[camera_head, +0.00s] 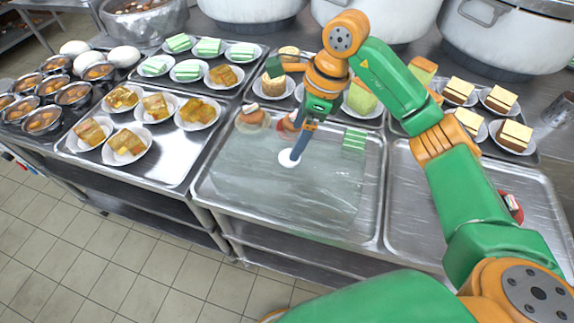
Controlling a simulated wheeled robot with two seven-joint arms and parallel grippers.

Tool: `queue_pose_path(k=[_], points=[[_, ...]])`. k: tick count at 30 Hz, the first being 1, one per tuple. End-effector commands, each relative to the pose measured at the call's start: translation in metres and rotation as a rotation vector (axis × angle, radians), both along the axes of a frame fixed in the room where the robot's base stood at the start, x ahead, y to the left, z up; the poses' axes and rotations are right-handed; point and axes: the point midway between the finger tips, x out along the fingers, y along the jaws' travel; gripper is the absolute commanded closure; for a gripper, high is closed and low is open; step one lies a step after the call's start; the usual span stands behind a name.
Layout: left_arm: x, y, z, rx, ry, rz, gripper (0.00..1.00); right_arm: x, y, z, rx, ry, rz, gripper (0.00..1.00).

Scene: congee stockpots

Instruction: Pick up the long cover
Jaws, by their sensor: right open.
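The long cover (260,195) is a clear, box-like lid with a white round knob on top. It sits over the middle metal tray (222,222), and a few cakes show through or beside it. My right gripper (297,152) points down at the white knob (288,159), with its fingers at or just above it. It is open; I cannot tell whether the fingers touch the knob. My own right arm hides part of the area behind it. My left gripper is not in view.
Plates of yellow pastries (125,146) and green-and-white cakes (189,70) stand on the left trays. Bowls (42,121) line the far left. Layered cakes (514,136) stand at right. Large pots (505,38) stand behind. The right front tray (408,222) is mostly bare.

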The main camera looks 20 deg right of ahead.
Motion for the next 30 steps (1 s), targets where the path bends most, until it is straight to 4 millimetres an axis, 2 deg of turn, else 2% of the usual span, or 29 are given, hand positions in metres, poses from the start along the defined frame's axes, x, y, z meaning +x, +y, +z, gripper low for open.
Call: queue_pose_path(k=[5,9,16,26,27,30], points=[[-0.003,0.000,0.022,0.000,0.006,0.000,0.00,-0.004,0.006,-0.027,0.001,0.008,0.001,0.07],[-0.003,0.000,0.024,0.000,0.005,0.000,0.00,-0.002,0.011,-0.050,0.002,0.004,0.000,0.07],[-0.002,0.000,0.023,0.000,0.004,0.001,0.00,-0.001,0.012,-0.055,0.001,0.000,0.001,0.07],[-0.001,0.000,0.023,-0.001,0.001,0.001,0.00,-0.001,0.012,-0.055,0.001,0.000,0.001,0.96],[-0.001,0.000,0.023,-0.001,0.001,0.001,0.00,-0.001,0.012,-0.055,0.001,0.000,0.001,1.00],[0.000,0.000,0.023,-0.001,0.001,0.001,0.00,-0.001,0.012,-0.054,0.001,0.000,0.001,1.00]])
